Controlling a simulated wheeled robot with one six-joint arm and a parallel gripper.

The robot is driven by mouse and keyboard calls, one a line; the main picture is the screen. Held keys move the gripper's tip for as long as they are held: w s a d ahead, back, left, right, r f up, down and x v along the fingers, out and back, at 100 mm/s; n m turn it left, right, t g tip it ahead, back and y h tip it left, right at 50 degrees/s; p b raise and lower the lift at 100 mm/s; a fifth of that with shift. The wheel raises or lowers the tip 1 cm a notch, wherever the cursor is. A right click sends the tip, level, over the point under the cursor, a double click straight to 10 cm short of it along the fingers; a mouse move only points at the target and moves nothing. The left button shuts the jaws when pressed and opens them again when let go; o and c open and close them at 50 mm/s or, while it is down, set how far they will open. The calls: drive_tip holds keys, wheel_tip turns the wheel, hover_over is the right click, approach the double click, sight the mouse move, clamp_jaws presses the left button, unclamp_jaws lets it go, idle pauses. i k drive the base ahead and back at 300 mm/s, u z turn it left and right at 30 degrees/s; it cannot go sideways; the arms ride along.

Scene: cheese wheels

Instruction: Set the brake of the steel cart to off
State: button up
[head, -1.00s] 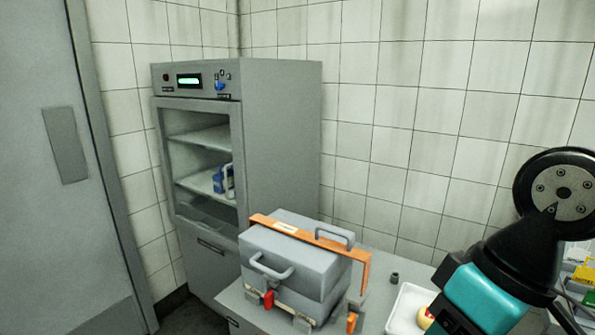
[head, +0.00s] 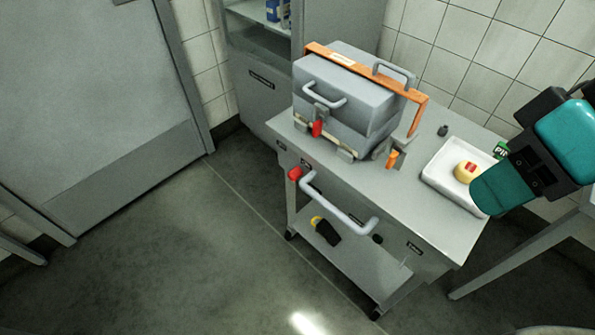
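The steel cart (head: 350,190) stands in the middle of the head view, with a grey push handle (head: 345,212) on its near side. A small red-tipped part (head: 295,174) sits at the left end of that handle. It looks like a lever, but I cannot tell if it is the brake or which setting it is at. Small dark labels are near it, too small to read. My arm comes in from the right, over the cart's right end. My gripper's fingers do not show in this view.
A grey lidded box (head: 345,90) with an orange bar (head: 330,58) stands on the cart. A white tray (head: 437,173) holds a yellow-and-red round piece (head: 466,172). A black-and-yellow object (head: 325,231) lies on the lower shelf. Open floor (head: 200,250) lies in front and left; a cabinet (head: 258,100) stands behind.

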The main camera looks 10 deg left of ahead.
sight(296, 172)
drive_tip(key=u, duration=2.3)
drive_tip(key=i, duration=1.05)
drive_tip(key=z, duration=1.95)
